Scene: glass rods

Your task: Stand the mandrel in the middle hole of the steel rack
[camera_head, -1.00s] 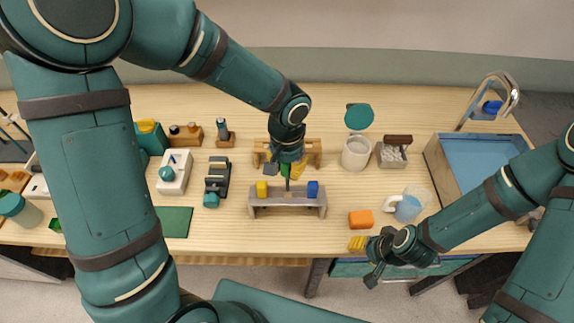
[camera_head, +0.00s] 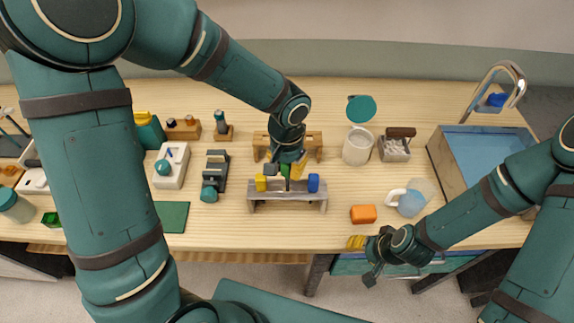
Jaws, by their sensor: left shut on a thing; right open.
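The steel rack (camera_head: 287,204) is a low grey bench near the middle of the table. A yellow-topped piece (camera_head: 260,183) stands at its left end and a blue-topped piece (camera_head: 314,183) at its right end. My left gripper (camera_head: 285,168) is over the rack's middle, shut on the mandrel (camera_head: 286,171), whose green part shows between the fingers. A thin dark lower part appears to point down at the rack's middle; I cannot tell whether it is in the hole. My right gripper (camera_head: 364,261) is open and empty at the table's front edge.
A wooden stand (camera_head: 315,144) is behind the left gripper. An orange block (camera_head: 363,214), a clear mug (camera_head: 411,198) and a white canister (camera_head: 357,147) are to the right. A green mat (camera_head: 172,217) lies to the left. A blue-floored bin (camera_head: 480,150) is far right.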

